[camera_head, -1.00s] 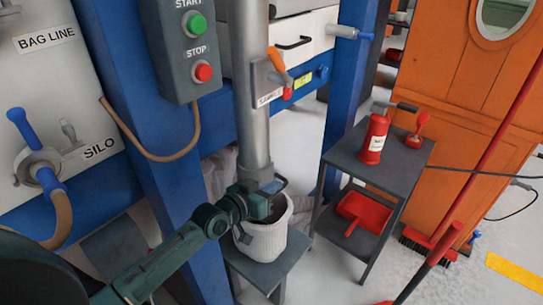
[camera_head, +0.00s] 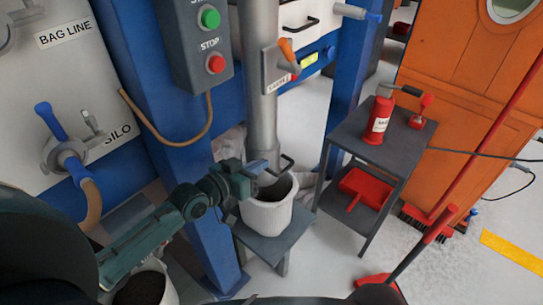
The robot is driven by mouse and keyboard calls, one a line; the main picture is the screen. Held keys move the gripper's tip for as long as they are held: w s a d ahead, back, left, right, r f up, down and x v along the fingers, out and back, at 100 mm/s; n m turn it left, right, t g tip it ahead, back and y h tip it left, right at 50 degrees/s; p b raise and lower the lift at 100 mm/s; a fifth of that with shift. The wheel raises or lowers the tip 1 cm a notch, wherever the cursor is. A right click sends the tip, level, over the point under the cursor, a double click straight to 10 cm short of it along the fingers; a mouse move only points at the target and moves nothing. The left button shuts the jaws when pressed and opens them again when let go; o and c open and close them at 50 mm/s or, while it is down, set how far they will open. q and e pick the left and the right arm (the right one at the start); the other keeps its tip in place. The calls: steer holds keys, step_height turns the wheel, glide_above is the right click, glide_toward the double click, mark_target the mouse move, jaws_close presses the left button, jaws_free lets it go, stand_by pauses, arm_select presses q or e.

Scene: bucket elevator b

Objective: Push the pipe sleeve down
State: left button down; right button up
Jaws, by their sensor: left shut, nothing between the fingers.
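The pipe sleeve (camera_head: 264,153) is the grey lower end of the vertical metal pipe, with a dark loop handle (camera_head: 287,163) on its right side. Its lower end sits just above a white ribbed bucket (camera_head: 268,216) on a small grey stand. My left gripper (camera_head: 257,169) is shut and empty, at the left of the sleeve's lower end, by the bucket's rim. I cannot tell whether it touches the sleeve. The gripper hides part of the sleeve's lower edge. My right gripper is not in view.
A start/stop box (camera_head: 208,45) and a blue post (camera_head: 170,130) stand left of the pipe. An orange-handled sample valve (camera_head: 287,50) is on the pipe above. A grey cart (camera_head: 355,140) with red items stands right. A second bucket (camera_head: 150,287) is at lower left.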

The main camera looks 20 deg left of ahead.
arm_select(q)
steer(key=shift+v, duration=1.6)
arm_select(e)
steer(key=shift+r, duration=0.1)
